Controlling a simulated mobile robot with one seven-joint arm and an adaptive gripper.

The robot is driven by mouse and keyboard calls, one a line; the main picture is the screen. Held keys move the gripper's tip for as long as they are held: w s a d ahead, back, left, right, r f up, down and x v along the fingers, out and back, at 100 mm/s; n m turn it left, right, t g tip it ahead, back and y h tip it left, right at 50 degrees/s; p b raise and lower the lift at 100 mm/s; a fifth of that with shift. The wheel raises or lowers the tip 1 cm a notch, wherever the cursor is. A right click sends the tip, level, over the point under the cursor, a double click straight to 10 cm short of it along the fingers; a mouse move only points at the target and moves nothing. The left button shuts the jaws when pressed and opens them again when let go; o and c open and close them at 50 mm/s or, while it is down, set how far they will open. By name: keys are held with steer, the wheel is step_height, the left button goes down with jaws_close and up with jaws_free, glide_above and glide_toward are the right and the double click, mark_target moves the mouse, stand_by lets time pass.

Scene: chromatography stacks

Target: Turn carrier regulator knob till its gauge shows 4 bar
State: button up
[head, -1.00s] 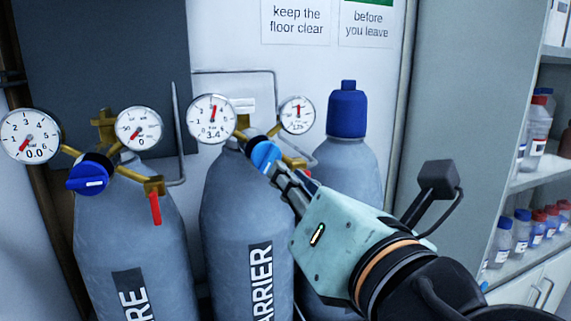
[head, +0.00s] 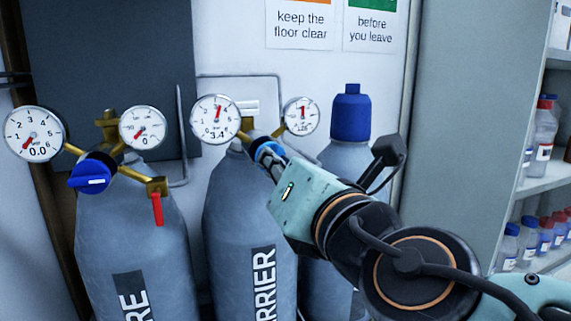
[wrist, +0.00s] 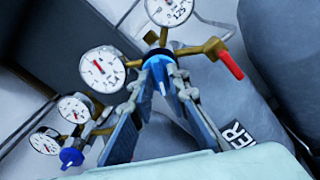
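The carrier regulator knob (wrist: 158,68) is blue and sits on the front of the carrier regulator; in the head view my gripper (head: 266,154) largely covers it. In the wrist view my gripper's fingers (wrist: 161,78) close in on both sides of the knob's ridge and appear to hold it. The carrier gauge (head: 216,119), left of the knob, reads 3.4 with a red needle near upright. It also shows in the wrist view (wrist: 102,68). The carrier cylinder (head: 231,220) is grey, with a partly covered label.
A second grey cylinder (head: 130,230) at left has a blue knob (head: 90,175), a gauge reading 0.0 (head: 33,134) and a red lever (head: 157,209). The carrier's smaller gauge (head: 301,116) and red lever (wrist: 230,66) are close by. A blue-capped cylinder (head: 350,117) stands behind my arm.

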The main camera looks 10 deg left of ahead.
jaws_close()
steer(key=shift+m+b, duration=1.7)
steer(key=shift+b, duration=0.6)
jaws_free()
